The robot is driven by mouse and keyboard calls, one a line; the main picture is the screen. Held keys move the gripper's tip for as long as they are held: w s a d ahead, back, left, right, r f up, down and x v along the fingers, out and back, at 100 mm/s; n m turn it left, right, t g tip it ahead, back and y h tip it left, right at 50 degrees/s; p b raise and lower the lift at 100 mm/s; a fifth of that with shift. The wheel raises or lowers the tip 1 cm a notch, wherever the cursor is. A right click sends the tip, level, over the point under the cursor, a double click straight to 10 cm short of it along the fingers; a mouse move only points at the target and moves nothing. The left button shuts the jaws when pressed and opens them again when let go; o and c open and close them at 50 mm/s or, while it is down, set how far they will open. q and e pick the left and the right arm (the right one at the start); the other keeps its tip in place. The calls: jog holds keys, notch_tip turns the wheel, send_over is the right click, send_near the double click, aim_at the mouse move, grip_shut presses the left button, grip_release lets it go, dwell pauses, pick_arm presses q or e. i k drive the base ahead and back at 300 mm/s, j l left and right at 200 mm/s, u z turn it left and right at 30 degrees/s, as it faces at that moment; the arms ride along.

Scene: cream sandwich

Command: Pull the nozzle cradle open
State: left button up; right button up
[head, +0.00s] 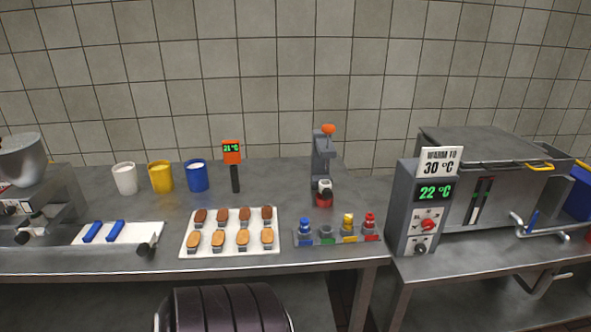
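A grey upright stand (322,155) with an orange knob (328,129) on top stands at the back of the table, right of centre. A red and white piece (323,193) sits low at its front. In front of it lies a grey rack (338,239) with blue, yellow and red nozzle-like pieces and a grey spot between the blue and yellow ones. Which of these is the nozzle cradle, and whether it is open, I cannot tell for sure. Neither of my grippers shows in the head view.
A white tray (186,251) of brown and tan pieces lies left of the rack. White (125,179), yellow (161,176) and blue (196,176) cups and an orange 21 °C display (232,152) stand behind. A 22 °C control box (420,210) stands right, past a table gap.

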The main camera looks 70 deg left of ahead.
aim_at(325, 188)
jog(key=u, duration=1.85)
